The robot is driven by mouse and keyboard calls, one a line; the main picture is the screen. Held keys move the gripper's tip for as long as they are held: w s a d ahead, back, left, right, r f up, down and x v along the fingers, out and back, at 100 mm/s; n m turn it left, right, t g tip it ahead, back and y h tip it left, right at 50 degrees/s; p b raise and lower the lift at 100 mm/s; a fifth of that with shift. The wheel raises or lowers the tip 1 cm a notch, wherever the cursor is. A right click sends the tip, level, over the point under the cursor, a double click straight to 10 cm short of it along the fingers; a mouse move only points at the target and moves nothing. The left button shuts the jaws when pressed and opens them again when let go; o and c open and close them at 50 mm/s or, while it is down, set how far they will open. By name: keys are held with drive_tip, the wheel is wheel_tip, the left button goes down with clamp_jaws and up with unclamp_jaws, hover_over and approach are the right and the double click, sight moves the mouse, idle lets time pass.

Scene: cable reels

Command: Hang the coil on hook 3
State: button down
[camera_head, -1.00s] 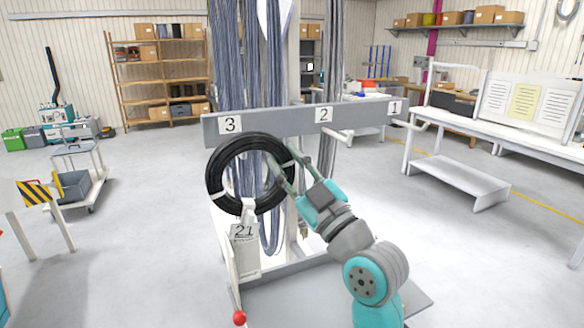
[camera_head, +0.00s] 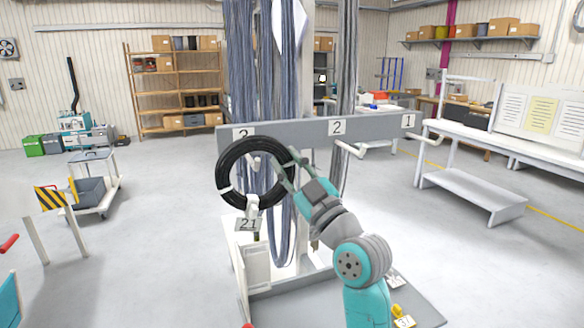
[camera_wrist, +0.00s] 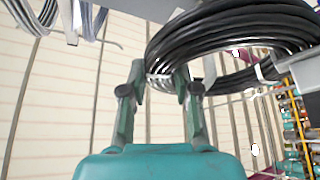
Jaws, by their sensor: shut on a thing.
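The black coil (camera_head: 224,172) is upright in front of the board's left end. A tag marked 21 (camera_head: 248,223) hangs below it. My gripper (camera_head: 282,169) is shut on the coil's right side. In the wrist view, my fingers (camera_wrist: 163,80) meet at the near edge of the coil (camera_wrist: 225,38). The left label (camera_head: 241,133), hook 3's, has its lower part covered by the coil. A pale hook end (camera_head: 256,160) shows through the ring's opening. I cannot tell whether the coil is around it or only in front.
The grey board (camera_head: 300,133) also carries labels 2 (camera_head: 337,128) and 1 (camera_head: 408,121). A white bench (camera_head: 480,170) stands at right; a cart (camera_head: 92,190) stands at left.

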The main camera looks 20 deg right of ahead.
sight(290, 180)
drive_tip(key=shift+w, duration=1.15)
drive_tip(key=shift+w+f, duration=0.1)
drive_tip(key=shift+f, duration=1.15)
drive_tip(key=shift+f, duration=0.1)
drive_tip(key=shift+c, duration=0.7)
unclamp_jaws()
drive_tip(key=shift+w, duration=0.1)
drive_tip(key=s, duration=1.1)
